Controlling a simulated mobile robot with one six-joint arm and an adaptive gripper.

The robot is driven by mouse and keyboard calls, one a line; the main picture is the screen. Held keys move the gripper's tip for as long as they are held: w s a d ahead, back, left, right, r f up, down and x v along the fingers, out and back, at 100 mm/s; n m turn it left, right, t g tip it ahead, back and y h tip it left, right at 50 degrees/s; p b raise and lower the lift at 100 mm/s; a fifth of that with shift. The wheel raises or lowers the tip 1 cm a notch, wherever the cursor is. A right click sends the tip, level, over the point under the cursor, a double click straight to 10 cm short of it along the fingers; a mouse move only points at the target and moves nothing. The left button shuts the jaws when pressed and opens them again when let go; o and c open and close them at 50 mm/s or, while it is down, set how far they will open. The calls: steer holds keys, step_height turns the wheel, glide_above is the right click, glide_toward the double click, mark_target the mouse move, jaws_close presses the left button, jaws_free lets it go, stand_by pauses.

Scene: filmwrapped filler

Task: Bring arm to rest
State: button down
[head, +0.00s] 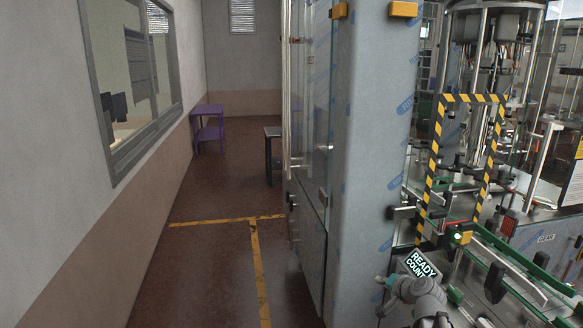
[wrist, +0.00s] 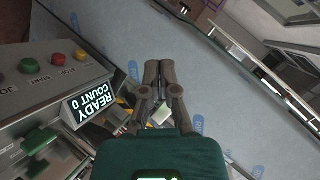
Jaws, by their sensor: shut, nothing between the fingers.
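My gripper (wrist: 158,70) shows in the wrist view with its two dark fingers together and nothing between them. Behind the fingertips is a pale blue film-wrapped panel (wrist: 215,75). In the head view my arm (head: 425,297) shows at the lower right, in front of the machine. Its gripper end (head: 385,284) is small there, close to the machine's film-wrapped side wall (head: 370,150).
A display reading READY COUNT 0 (wrist: 90,101) sits left of the gripper, beside red and green buttons (wrist: 60,60). A black-and-yellow striped frame (head: 433,165) and a green-railed conveyor (head: 510,250) stand right. A purple table (head: 208,122) is far off; the left aisle floor is clear.

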steer(key=s+a+f+n+g+h, duration=0.2)
steer(key=s+a+f+n+g, duration=0.1)
steer(key=s, duration=0.5)
steer(key=s+a+f+n+g+h, duration=0.2)
steer(key=s+a+f+n+g, duration=0.2)
steer(key=s+a+f+g, duration=0.2)
steer(key=s+g, duration=0.2)
steer(key=s, duration=0.1)
steer(key=shift+a+f+h, duration=0.25)
steer(key=shift+a+h, duration=0.05)
steer(key=shift+a, duration=0.05)
steer(key=shift+w, duration=0.1)
stand_by(1.4)
